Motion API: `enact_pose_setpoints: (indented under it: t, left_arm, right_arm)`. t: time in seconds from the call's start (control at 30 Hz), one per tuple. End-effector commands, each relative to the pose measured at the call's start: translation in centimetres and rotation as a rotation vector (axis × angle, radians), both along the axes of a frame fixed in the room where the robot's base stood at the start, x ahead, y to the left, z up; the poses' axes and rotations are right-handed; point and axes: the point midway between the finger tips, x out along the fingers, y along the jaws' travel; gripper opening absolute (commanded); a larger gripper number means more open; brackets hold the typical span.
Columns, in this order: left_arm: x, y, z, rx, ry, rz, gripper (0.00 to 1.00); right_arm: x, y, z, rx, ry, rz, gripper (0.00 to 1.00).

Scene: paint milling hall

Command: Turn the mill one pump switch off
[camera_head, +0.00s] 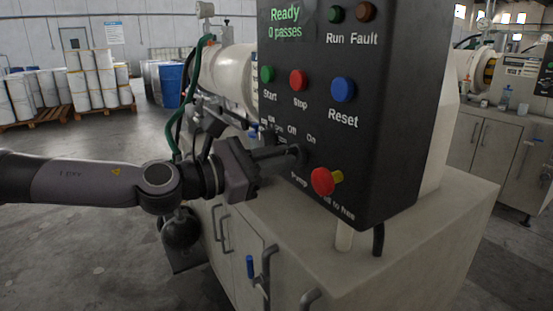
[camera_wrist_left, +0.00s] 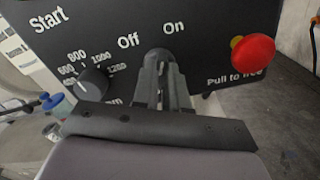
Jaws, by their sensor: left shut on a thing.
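The mill's black control panel (camera_head: 400,120) carries a black pump switch (camera_wrist_left: 158,55) below the printed words Off and On. My left gripper (camera_head: 288,158) reaches in from the left and meets the panel at this switch, above the word Pump. In the left wrist view its fingers (camera_wrist_left: 163,80) are shut on the switch. The fingers cover most of the switch, and I cannot tell which word it points to. The display (camera_head: 285,22) reads Ready, 0 passes. My right gripper is not in view.
A red emergency stop button (camera_head: 322,181) sits right of the switch. A black speed knob (camera_wrist_left: 95,80) sits to its left. Green Start (camera_head: 267,74), red Stop (camera_head: 299,80) and blue Reset (camera_head: 343,89) buttons are above. The cabinet top (camera_head: 400,262) lies below.

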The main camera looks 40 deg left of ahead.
Motion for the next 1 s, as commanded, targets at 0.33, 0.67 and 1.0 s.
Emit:
enact_pose_setpoints:
  t: [0.33, 0.67, 1.0]
  left_arm:
    - [0.05, 0.11, 0.01, -0.231, 0.094, 0.0, 0.0]
    - [0.1, 0.24, 0.06, -0.523, 0.216, 0.0, 0.0]
    - [0.15, 0.37, 0.04, -0.774, 0.319, 0.0, 0.0]
  right_arm:
    - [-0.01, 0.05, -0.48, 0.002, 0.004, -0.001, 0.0]
    - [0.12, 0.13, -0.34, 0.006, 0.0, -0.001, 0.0]
    - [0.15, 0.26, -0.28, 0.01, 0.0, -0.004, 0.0]
